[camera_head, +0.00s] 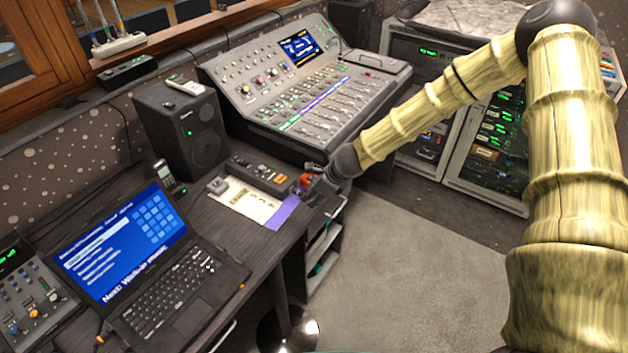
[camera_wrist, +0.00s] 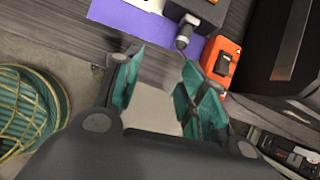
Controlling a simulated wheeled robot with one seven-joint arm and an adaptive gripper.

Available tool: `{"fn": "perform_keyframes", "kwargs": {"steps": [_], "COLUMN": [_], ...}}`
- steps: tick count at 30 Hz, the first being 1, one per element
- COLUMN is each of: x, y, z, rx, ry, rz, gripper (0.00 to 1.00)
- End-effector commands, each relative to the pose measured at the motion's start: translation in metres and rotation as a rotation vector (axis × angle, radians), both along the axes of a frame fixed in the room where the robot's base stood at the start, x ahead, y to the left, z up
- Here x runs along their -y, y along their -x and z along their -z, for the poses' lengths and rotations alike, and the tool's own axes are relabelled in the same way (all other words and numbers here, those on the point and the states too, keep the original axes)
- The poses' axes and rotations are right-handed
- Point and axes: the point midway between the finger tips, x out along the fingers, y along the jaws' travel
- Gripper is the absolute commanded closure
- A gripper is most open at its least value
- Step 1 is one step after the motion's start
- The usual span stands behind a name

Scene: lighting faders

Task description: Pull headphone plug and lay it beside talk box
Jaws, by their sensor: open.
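The talk box (camera_head: 262,174) is a low dark unit with small buttons on the desk in the head view. Its dark end also shows at the top of the wrist view (camera_wrist: 206,9). What looks like the headphone plug (camera_wrist: 185,35) is a short dark and grey cylinder at the box's face, over a purple mat (camera_wrist: 140,22). The mat shows beside the box in the head view (camera_head: 283,212). My gripper (camera_wrist: 162,88) is open and empty, with teal finger pads. It is at the desk's edge, apart from the plug. The plug cannot be made out in the head view.
A red-orange object (camera_wrist: 222,60) lies close to the right finger. A laptop (camera_head: 150,265), a speaker (camera_head: 187,130) and a mixing console (camera_head: 310,85) stand around. Pale papers (camera_head: 245,203) lie beside the mat. Racks (camera_head: 495,140) stand at right. A teal coil (camera_wrist: 25,110) shows below.

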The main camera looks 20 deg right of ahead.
Motion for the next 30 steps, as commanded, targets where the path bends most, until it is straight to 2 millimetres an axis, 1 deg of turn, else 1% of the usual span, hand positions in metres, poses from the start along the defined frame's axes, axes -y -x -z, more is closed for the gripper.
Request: {"fn": "perform_keyframes", "kwargs": {"steps": [1,3,6,8,14,24,30], "x": [0.004,0.007,0.009,0.008,0.002,-0.011,-0.018], "y": [-0.011,-0.020,-0.027,-0.029,-0.035,-0.053,-0.061], "z": [-0.011,-0.020,-0.025,-0.024,-0.007,0.025,0.039], "rx": [0.005,0.006,0.008,0.008,0.006,0.007,0.008], "ry": [-0.035,-0.067,-0.090,-0.095,-0.094,-0.092,-0.092], "rz": [0.044,0.085,0.115,0.119,0.118,0.118,0.117], "gripper": [0.59,0.59,0.59,0.59,0.59,0.59,0.59]}}
